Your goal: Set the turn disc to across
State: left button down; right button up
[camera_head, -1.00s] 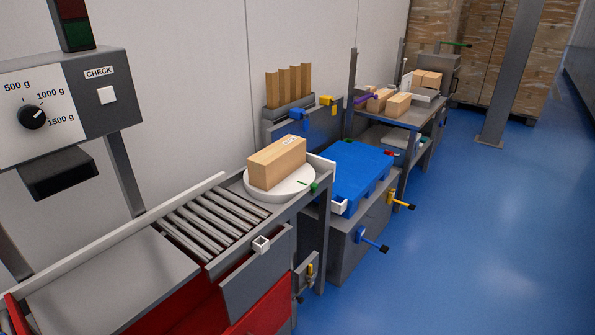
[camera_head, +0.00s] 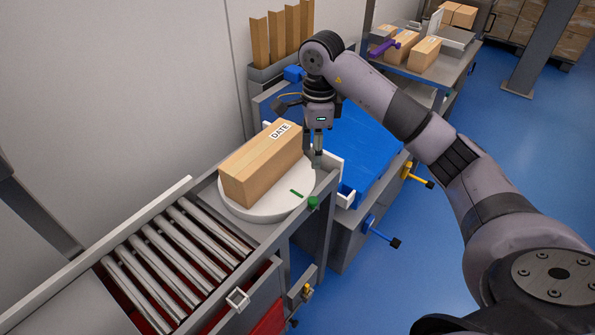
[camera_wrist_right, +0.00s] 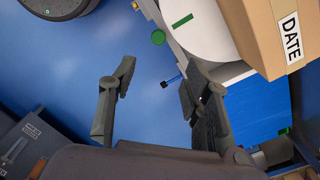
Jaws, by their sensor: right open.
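The white round turn disc (camera_head: 258,208) sits at the far end of the roller conveyor. A cardboard box (camera_head: 258,168) with a DATE label lies on it, its long side running roughly along the conveyor. A green mark (camera_head: 297,193) shows on the disc near its front right edge, a little apart from the green knob (camera_head: 313,202) on the frame. My right gripper (camera_head: 317,160) points down beside the disc's far right edge, near the box end. In the right wrist view its fingers (camera_wrist_right: 160,95) are apart and empty, with the disc (camera_wrist_right: 195,28) and box (camera_wrist_right: 270,35) beyond. My left gripper is not in view.
Rollers (camera_head: 170,250) lead up to the disc. A blue platform (camera_head: 350,150) stands just beyond it, with yellow (camera_head: 418,178) and blue (camera_head: 380,234) handles on its side. Wooden slats (camera_head: 282,40) stand behind. Open blue floor lies to the right.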

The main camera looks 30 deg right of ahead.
send_over(313, 199)
notch_tip(313, 199, down, 5)
notch_tip(313, 199, down, 11)
jog(key=shift+s+r+p, duration=0.1)
jog(key=shift+r+p, duration=0.1)
jog(key=shift+p, duration=0.9)
jog(key=shift+f, duration=0.25)
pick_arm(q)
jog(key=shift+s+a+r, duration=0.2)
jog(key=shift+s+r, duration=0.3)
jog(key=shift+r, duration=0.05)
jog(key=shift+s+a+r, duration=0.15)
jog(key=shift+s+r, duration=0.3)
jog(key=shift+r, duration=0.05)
pick_arm(e)
jog(key=shift+f, duration=0.1)
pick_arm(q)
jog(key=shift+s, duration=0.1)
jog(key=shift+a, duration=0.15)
pick_arm(e)
grip_shut()
